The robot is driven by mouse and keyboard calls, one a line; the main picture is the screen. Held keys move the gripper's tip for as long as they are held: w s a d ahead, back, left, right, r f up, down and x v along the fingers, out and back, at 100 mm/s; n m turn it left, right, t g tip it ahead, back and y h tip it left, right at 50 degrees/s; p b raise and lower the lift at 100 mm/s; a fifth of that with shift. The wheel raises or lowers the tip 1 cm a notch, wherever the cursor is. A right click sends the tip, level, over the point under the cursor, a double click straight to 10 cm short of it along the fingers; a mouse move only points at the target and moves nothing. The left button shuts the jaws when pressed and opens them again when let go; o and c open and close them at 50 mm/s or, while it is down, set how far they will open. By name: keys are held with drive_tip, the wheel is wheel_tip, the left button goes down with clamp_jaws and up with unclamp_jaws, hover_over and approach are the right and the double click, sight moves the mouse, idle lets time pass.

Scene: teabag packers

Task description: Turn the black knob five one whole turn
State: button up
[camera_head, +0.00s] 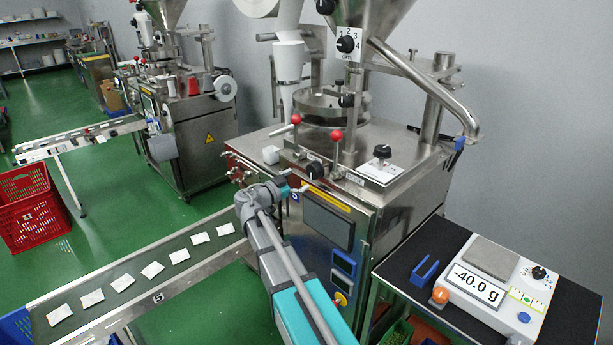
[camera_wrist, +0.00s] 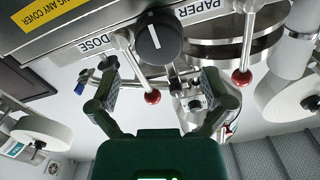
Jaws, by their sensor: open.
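A round black knob (camera_wrist: 158,38) with a white pointer line sits on the machine front between the DOSE and PAPER labels in the wrist view. A black knob (camera_head: 315,170) on the machine's front edge in the head view looks like the same one. I see no number five on it. My gripper (camera_wrist: 160,82) is open and empty, its fingers spread below the knob in the wrist picture and apart from it. In the head view my gripper (camera_head: 291,189) is close to the front edge, just left of and below the knob. Its fingertips are hard to make out there.
Red-ball levers (camera_head: 336,135) stand near the knob. Other black knobs are on a numbered dial (camera_head: 347,43), a white plate (camera_head: 382,151) and the scale (camera_head: 538,272). A conveyor (camera_head: 128,262) carries several teabags. A blue holder (camera_head: 425,273) lies beside the scale.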

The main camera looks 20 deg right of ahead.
drive_tip(key=shift+v, duration=2.8)
drive_tip(key=s+f+n+g+y+p, duration=0.3)
drive_tip(key=s+f+n+g+y, duration=0.1)
drive_tip(key=s+f+n+y, duration=0.55)
drive_tip(key=s+a+f+n+g+y+p, duration=0.2)
drive_tip(key=s+a+f+n+y, duration=0.1)
drive_tip(key=s+a+n+y, duration=0.4)
drive_tip(key=s+a, duration=0.3)
drive_tip(key=s, duration=0.2)
drive_tip(key=shift+a+f, duration=0.15)
drive_tip(key=shift+f, duration=0.25)
drive_tip(key=shift+s+n+y, duration=0.15)
drive_tip(key=shift+n+y, duration=0.1)
